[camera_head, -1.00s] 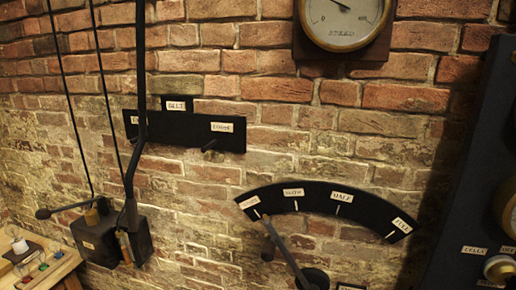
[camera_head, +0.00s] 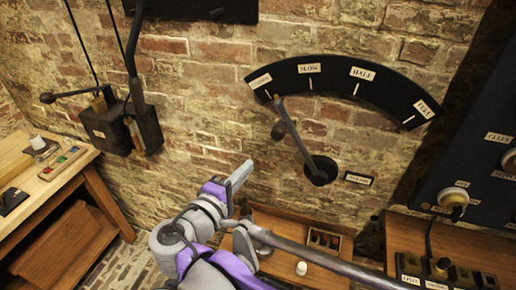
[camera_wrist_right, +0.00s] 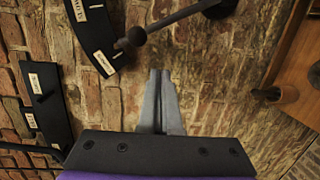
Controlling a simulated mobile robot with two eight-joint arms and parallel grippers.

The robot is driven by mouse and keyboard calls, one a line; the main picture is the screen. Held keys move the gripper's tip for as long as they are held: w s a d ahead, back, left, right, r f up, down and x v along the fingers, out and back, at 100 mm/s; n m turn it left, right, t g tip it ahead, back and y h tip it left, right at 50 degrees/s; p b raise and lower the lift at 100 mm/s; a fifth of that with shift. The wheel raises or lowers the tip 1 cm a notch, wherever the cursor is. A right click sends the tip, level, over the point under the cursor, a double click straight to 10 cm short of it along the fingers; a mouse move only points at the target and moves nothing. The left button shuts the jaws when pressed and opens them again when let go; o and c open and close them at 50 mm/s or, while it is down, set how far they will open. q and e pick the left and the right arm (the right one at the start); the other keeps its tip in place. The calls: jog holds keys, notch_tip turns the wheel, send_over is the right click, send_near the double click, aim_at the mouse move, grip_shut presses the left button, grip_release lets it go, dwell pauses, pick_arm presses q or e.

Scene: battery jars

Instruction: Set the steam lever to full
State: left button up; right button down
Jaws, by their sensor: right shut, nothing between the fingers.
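The steam lever (camera_head: 297,138) is a dark arm on a round black hub (camera_head: 320,170), with a ball knob (camera_head: 279,131). It tilts up and left, its tip at the leftmost label of the black arc plate (camera_head: 330,70); SLOW, HALF and FULL follow to the right. My right gripper (camera_head: 242,172) is shut and empty, below and left of the knob, apart from it. In the right wrist view the shut fingers (camera_wrist_right: 160,76) point toward the lever's knob (camera_wrist_right: 136,36), with a gap between. My left gripper is not in view.
A wooden shelf (camera_head: 262,218) with a small box stands below the lever. A dark panel with knobs (camera_head: 455,196) is at right. A wooden bench (camera_head: 84,157) and a black wall box with a lever (camera_head: 105,130) are at left. The brick wall around the knob is clear.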

jog(key=a+r+t, duration=0.2)
jog(key=a, duration=0.2)
pick_arm(q)
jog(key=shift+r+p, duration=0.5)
jog(key=shift+p, duration=0.1)
pick_arm(e)
jog(key=w+d, duration=0.7)
jog(key=shift+w+d+r+n, duration=0.2)
jog(key=shift+w+r+n, duration=0.15)
jog(key=shift+r+n, duration=0.1)
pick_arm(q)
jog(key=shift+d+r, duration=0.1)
pick_arm(e)
jog(key=shift+r, duration=0.1)
